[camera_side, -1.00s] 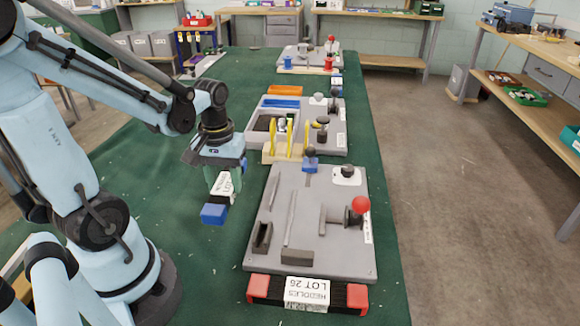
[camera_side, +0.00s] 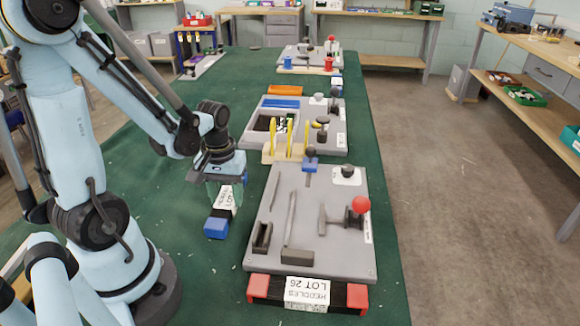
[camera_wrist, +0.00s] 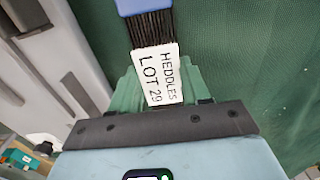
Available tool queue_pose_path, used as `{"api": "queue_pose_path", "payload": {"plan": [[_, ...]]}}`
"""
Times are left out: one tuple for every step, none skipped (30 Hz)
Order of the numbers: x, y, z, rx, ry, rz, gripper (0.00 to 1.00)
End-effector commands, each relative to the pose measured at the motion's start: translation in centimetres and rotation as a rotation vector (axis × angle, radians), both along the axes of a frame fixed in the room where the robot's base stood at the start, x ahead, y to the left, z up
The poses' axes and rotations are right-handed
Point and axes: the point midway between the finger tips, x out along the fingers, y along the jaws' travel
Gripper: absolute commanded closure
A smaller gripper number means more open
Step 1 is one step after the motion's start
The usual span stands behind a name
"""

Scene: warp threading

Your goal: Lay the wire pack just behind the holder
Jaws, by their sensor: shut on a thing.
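My gripper (camera_side: 224,188) is shut on the wire pack (camera_side: 215,228), a bundle of dark wires with a blue end and a white label. In the wrist view the pack (camera_wrist: 151,30) points away from the green fingers (camera_wrist: 125,92), and its label reads HEDDLES LOT 29. The pack hangs over the green cloth, left of the near grey board (camera_side: 325,215). Its far end is hidden by the gripper. A wooden stand with yellow upright pieces (camera_side: 268,155) is behind that board; I cannot tell whether this is the holder.
A second pack with red ends (camera_side: 350,298), labelled LOT 26, lies at the near board's front edge. A red-knobbed lever (camera_side: 361,205) rises from the board. Another grey board (camera_side: 334,140) with trays stands behind. Green cloth (camera_side: 195,270) is clear on the left.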

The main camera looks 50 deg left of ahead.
Motion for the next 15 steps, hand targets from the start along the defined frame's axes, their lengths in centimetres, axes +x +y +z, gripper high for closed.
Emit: {"api": "queue_pose_path", "payload": {"plan": [[0.02,0.01,-0.15,0.0,0.0,0.0,1.0],[0.03,0.01,-0.22,0.0,0.0,0.0,1.0],[0.03,0.01,-0.22,0.0,0.0,0.0,0.49],[0.02,0.01,-0.21,0.0,0.0,0.0,0.44],[0.02,0.01,-0.2,0.0,0.0,0.0,0.4],[0.02,0.01,-0.2,0.0,0.0,0.0,0.34],[0.02,0.01,-0.2,0.0,0.0,0.0,0.29],[0.02,0.01,-0.2,0.0,0.0,0.0,0.28],[0.01,0.0,-0.2,0.0,0.0,0.0,0.28],[0.01,0.0,-0.2,0.0,0.0,0.0,0.28],[0.01,0.0,-0.2,0.0,0.0,0.0,0.28],[0.01,0.01,-0.2,0.0,0.0,0.0,0.28],[0.01,0.01,-0.2,0.0,0.0,0.0,0.28],[0.01,0.01,-0.19,0.0,0.0,0.0,0.28],[0.01,0.01,-0.18,0.0,0.0,0.0,0.28]]}}
